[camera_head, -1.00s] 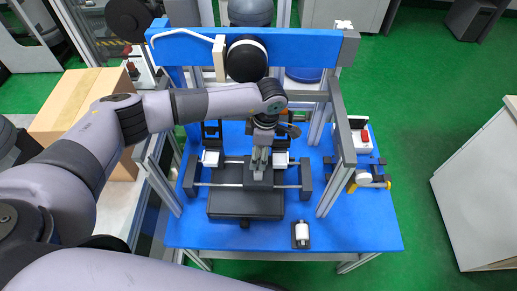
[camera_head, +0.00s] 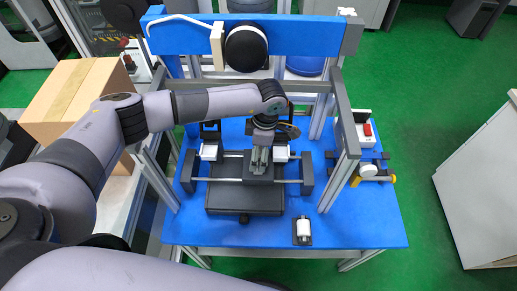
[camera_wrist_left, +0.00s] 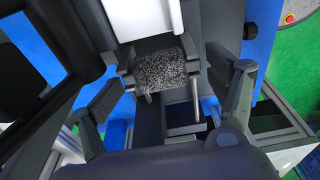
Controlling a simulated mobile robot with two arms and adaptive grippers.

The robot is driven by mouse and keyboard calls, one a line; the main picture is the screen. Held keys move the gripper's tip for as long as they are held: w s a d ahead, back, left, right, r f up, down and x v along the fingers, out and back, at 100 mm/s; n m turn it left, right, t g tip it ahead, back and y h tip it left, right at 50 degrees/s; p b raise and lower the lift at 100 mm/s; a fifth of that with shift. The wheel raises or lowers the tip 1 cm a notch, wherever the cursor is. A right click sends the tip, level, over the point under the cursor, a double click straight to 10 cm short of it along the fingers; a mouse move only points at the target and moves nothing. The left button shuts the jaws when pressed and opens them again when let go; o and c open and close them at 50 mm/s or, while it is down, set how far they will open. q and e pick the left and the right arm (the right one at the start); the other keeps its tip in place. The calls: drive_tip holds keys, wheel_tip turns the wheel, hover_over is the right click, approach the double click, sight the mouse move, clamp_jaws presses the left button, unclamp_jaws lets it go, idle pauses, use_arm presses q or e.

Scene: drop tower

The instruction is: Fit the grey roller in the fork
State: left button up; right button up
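My left gripper (camera_head: 260,158) points down over the dark carriage in the middle of the blue table. In the left wrist view its two fingers (camera_wrist_left: 168,98) are spread wide. A speckled grey block or roller (camera_wrist_left: 160,69) shows between and beyond them, apart from both fingers; I take it for the grey roller. It sits between two dark prongs, seemingly the fork (camera_wrist_left: 127,80). I cannot tell how deep it sits. In the head view the gripper hides this spot. A white roller (camera_head: 303,228) rests on a small dark holder at the table's front. My right gripper is out of view.
A blue crossbeam (camera_head: 185,37) with a round black weight (camera_head: 246,48) spans above the table, on grey posts. A black tray (camera_head: 244,198) lies before the carriage. A box with a red button (camera_head: 364,130) stands at right. The front right table corner is clear.

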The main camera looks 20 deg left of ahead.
use_arm(q)
drive_tip(key=shift+o, duration=1.1)
drive_tip(key=shift+r, duration=0.1)
drive_tip(key=shift+r, duration=0.2)
wheel_tip(320, 180, up, 12)
drive_tip(key=d, duration=0.1)
drive_tip(key=shift+w+d+f, duration=0.2)
drive_tip(key=shift+d, duration=0.05)
